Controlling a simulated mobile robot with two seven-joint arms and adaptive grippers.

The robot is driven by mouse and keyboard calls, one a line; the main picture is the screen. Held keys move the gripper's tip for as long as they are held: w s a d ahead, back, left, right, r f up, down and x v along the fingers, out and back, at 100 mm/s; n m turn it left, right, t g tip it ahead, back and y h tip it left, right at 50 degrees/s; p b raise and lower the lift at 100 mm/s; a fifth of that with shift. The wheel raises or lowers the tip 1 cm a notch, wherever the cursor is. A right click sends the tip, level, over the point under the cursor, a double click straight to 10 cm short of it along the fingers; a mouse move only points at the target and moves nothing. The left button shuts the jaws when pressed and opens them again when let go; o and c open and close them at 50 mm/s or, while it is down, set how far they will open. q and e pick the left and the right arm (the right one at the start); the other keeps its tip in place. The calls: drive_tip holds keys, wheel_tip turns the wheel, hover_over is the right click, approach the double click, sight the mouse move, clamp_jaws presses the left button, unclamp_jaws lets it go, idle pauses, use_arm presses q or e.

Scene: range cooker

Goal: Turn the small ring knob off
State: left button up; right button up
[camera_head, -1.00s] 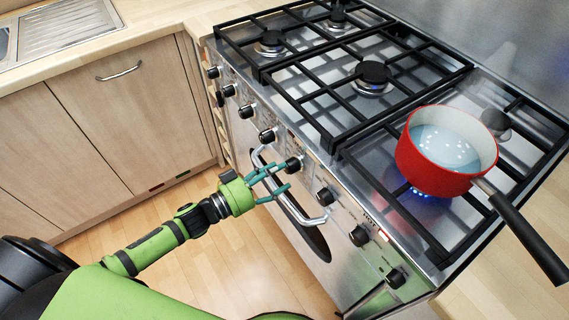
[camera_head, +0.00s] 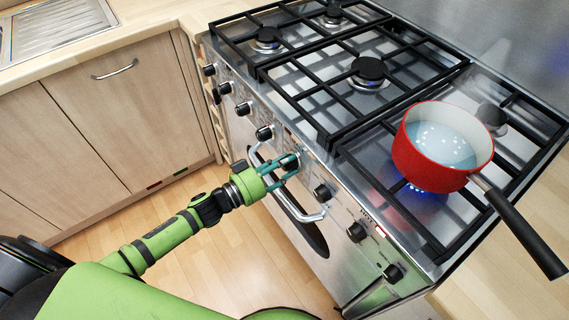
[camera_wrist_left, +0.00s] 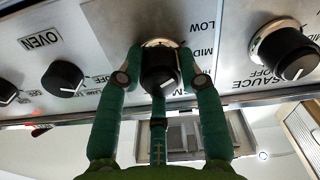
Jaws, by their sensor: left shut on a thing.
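My left gripper (camera_head: 290,163) is at the front panel of the cooker, with its teal fingers shut on a black knob (camera_wrist_left: 160,70). In the left wrist view the gripper (camera_wrist_left: 160,75) has a finger on each side of this knob, with a third finger below. The knob sits between one by the OVEN label and one by the SAUCE label. Its own label is mostly hidden by the fingers, with LOW and MID showing beside it. My right gripper is not in view.
A red saucepan (camera_head: 425,170) of liquid stands on the front right burner, over a blue flame (camera_head: 414,187). Its black handle (camera_head: 520,235) sticks out past the front right. The oven's bar handle (camera_head: 300,212) curves just below the gripper. Other knobs line the panel on both sides.

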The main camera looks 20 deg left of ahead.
use_arm(q)
drive_tip(key=m, duration=1.2)
drive_tip(key=m+b, duration=0.1)
drive_tip(key=m, duration=0.4)
drive_tip(key=shift+m+b, duration=0.3)
drive_tip(key=shift+b, duration=0.05)
drive_tip(key=m+b, duration=0.2)
drive_tip(key=m, duration=0.4)
drive_tip(key=shift+m, duration=0.3)
drive_tip(key=o, duration=1.1)
drive_tip(key=shift+o, duration=0.2)
